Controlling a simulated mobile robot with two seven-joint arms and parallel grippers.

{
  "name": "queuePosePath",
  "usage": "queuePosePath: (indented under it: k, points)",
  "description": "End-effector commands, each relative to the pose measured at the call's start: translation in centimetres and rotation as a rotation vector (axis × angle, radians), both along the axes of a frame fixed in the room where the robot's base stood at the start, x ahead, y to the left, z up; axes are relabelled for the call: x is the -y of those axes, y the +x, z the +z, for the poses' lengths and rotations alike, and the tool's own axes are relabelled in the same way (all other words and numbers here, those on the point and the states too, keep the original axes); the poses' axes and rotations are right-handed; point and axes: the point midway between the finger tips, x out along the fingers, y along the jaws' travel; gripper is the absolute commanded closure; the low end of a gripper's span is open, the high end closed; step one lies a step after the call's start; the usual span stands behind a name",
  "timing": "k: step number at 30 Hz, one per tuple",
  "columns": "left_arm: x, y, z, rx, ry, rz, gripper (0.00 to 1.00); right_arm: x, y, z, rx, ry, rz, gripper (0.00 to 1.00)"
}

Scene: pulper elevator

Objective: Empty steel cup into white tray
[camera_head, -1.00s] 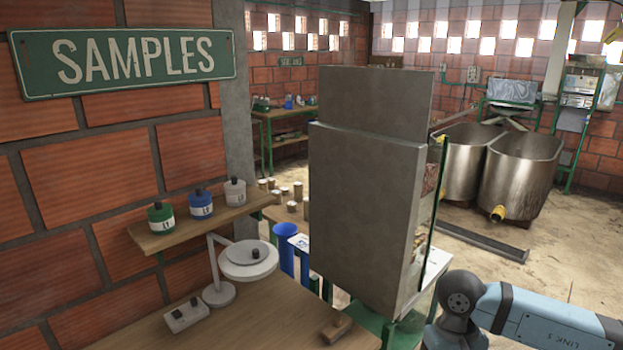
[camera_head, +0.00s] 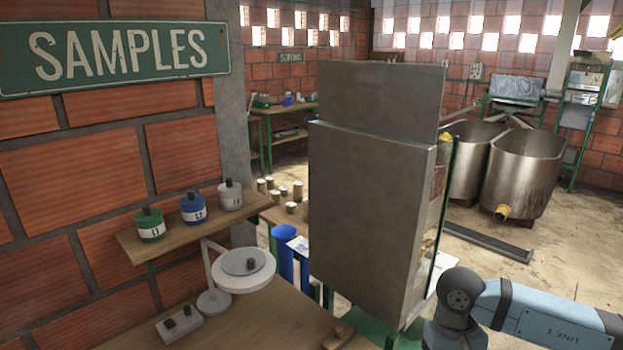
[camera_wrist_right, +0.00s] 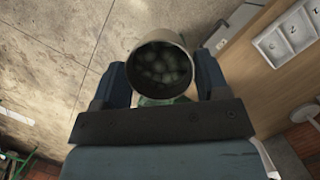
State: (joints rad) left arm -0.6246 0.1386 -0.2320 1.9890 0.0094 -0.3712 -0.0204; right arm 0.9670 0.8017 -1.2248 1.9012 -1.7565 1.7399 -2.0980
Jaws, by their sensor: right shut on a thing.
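The steel cup (camera_wrist_right: 163,53) is between the fingers of my right gripper (camera_wrist_right: 162,85) in the right wrist view. The gripper is shut on it. I look into the cup's mouth and see several round, dull greenish-grey pieces inside. A white tray (camera_wrist_right: 288,32) with compartments lies on a wooden surface at the upper right of that view, apart from the cup. In the head view only a blue link of my arm shows at the lower right; neither gripper, the cup nor the tray can be seen there.
A tall grey metal box (camera_head: 368,215) stands mid-scene beside the wooden table (camera_head: 255,325). A white round stand (camera_head: 243,270) and a small switch box (camera_head: 180,324) are on the table. Green, blue and white jars (camera_head: 193,208) sit on a wall shelf. Steel tanks (camera_head: 520,175) stand behind.

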Motion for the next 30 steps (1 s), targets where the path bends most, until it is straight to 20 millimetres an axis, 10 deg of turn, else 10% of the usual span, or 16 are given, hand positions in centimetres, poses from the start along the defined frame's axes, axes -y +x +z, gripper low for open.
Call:
queuePosePath:
  k: [30]
  points:
    - [0.4,0.6,-1.3,0.010,-0.007,-0.004,0.57,0.0,0.0,-2.0,0.000,0.001,0.000,0.58]
